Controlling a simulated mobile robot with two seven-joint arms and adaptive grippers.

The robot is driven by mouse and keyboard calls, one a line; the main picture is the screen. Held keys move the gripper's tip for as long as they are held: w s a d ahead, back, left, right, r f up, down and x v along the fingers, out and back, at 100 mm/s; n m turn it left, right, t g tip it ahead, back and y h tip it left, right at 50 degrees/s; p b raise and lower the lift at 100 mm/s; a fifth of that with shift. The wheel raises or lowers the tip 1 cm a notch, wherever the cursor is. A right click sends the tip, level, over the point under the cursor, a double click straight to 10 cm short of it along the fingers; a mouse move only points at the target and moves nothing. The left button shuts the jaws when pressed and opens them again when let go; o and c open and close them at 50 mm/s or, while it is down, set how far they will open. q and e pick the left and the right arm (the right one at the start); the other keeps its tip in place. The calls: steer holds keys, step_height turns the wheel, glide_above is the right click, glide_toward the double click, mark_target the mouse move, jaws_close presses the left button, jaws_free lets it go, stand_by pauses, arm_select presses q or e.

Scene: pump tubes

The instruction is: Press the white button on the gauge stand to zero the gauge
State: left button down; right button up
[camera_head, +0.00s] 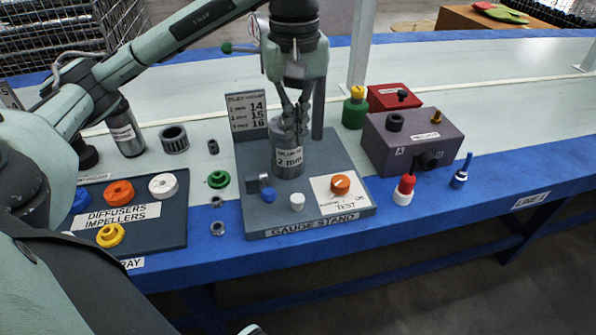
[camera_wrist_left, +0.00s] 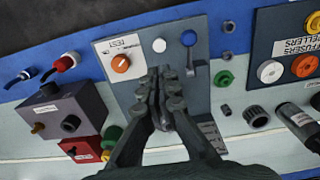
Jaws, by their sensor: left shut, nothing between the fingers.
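The gauge stand (camera_head: 325,218) is a grey plate on the bench. Its white button (camera_head: 297,201) stands near the front edge, between a blue knob (camera_head: 268,195) and an orange knob (camera_head: 340,184). The white button also shows uncovered in the left wrist view (camera_wrist_left: 159,45), just beyond my fingertips. My left gripper (camera_head: 291,116) is shut and empty, pointing down over the stand, farther back than the button. A grey cylinder marked 2 mm (camera_head: 288,163) stands just below the fingers in the head view; whether they touch is unclear. My right gripper is not in view.
Right of the stand are a purple-grey box (camera_head: 425,140), a red-and-white plug (camera_head: 405,190) and a blue plug (camera_head: 461,172). A dark tray (camera_head: 165,235) with coloured rings lies to the left.

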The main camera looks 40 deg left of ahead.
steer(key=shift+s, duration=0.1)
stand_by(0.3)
arm_select(q)
glide_above(297, 198)
step_height(297, 198, down, 4)
step_height(297, 198, down, 9)
steer(key=shift+f, duration=0.45)
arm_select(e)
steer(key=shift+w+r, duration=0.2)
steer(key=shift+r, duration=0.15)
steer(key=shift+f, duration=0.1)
